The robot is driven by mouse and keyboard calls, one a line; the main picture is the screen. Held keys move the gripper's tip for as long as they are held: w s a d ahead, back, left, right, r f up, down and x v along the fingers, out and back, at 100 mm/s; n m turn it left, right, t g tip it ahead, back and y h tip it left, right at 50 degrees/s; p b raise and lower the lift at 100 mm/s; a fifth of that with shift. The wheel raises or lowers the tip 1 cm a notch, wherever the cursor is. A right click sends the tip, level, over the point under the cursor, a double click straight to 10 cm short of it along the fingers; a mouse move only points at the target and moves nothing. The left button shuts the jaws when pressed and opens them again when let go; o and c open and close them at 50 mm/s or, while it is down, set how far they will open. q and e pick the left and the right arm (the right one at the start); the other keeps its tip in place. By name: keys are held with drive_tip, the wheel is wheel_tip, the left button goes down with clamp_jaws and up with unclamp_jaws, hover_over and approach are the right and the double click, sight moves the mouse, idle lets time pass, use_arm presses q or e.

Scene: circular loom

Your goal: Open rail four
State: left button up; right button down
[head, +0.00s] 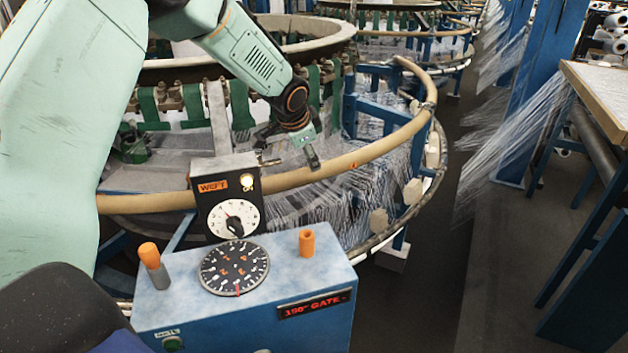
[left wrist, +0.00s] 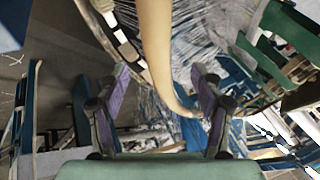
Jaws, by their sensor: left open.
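The tan curved rail (head: 385,145) runs around the front and right of the circular loom, with a small orange mark on it right of my gripper. No number four is readable on it. My left gripper (head: 292,150) reaches down from above to this rail, behind the control box. In the left wrist view the rail (left wrist: 155,35) passes between the two spread fingers of my left gripper (left wrist: 160,75). The fingers look apart from it, and nothing is held. My right gripper is not in view.
A blue control box (head: 245,305) stands in front, with a black dial (head: 234,267), orange knobs and a red "GATE" display. A WEFT box (head: 226,195) with a lit yellow lamp stands behind it. White threads (head: 345,205) fill the loom. A dark aisle lies right.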

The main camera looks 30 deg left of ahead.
sight(309, 168)
use_arm(q)
drive_tip(key=x, duration=0.3)
drive_tip(key=b+x, duration=0.1)
drive_tip(key=x, duration=0.1)
drive_tip(key=s+x, duration=0.1)
drive_tip(key=x, duration=0.2)
drive_tip(key=shift+w+a+f, duration=0.25)
drive_tip(key=shift+a+f, duration=0.05)
drive_tip(key=shift+f, duration=0.3)
drive_tip(key=shift+w+f, duration=0.2)
drive_tip(key=shift+w, duration=0.1)
drive_tip(key=shift+s+d+r, duration=0.15)
drive_tip(key=shift+s, duration=0.1)
drive_tip(key=shift+c, duration=0.5)
drive_tip(key=c, duration=0.5)
clamp_jaws()
